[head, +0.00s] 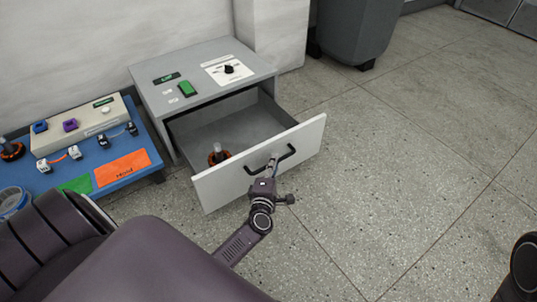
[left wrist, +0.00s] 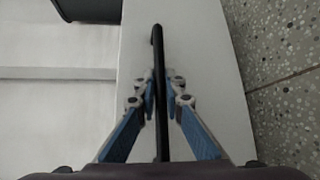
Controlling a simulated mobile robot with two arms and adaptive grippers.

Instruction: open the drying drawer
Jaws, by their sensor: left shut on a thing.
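The drying drawer (head: 240,178) is pulled well out of its grey cabinet (head: 205,75), with its inside showing. Its white front carries a black bar handle (head: 290,154). My left gripper (head: 271,163) is at the handle, at the front of the drawer. In the left wrist view the gripper's blue-padded fingers (left wrist: 161,95) are shut on the black handle (left wrist: 158,50), one on each side. A motor part with copper windings and a shaft (head: 219,155) stands in the drawer at its left front. My right gripper does not show.
A low blue bench (head: 145,150) left of the cabinet carries a beige device (head: 85,125), connectors, and orange and green mats. A grey bin (head: 357,30) stands behind right. The speckled floor right of the drawer is clear.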

